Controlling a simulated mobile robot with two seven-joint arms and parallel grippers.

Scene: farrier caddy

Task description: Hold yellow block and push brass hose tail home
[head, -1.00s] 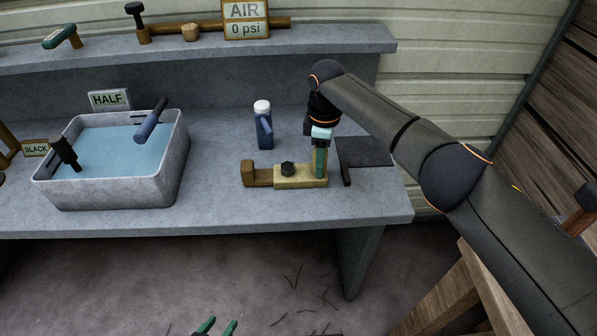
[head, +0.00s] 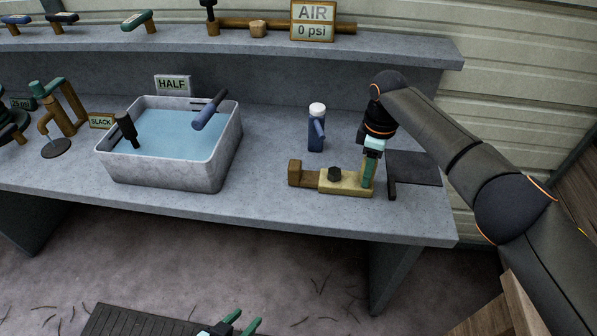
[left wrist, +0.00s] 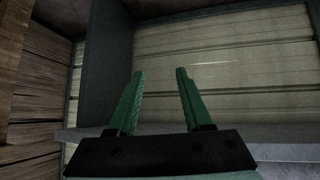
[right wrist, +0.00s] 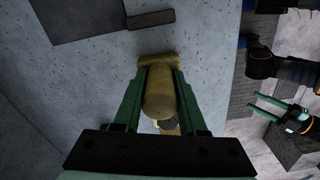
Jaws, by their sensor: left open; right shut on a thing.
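The yellow block (head: 346,184) lies on the grey bench towards its right end, with a black knob (head: 334,174) on top. A darker brown-gold piece (head: 297,173) adjoins its left end; this may be the brass hose tail, and I cannot tell how deep it sits. My right gripper (head: 368,180) points down and is shut on the right part of the yellow block. The right wrist view shows the block (right wrist: 159,95) between both fingers. My left gripper (head: 241,324) is open and empty, low in front of the bench; the left wrist view shows its spread fingers (left wrist: 158,100).
A blue bottle with a white cap (head: 317,128) stands behind the block. A water-filled grey tub (head: 170,172) is to the left, with a HALF sign (head: 173,85). A dark flat plate (head: 415,168) lies right of my right gripper. Bench between tub and block is clear.

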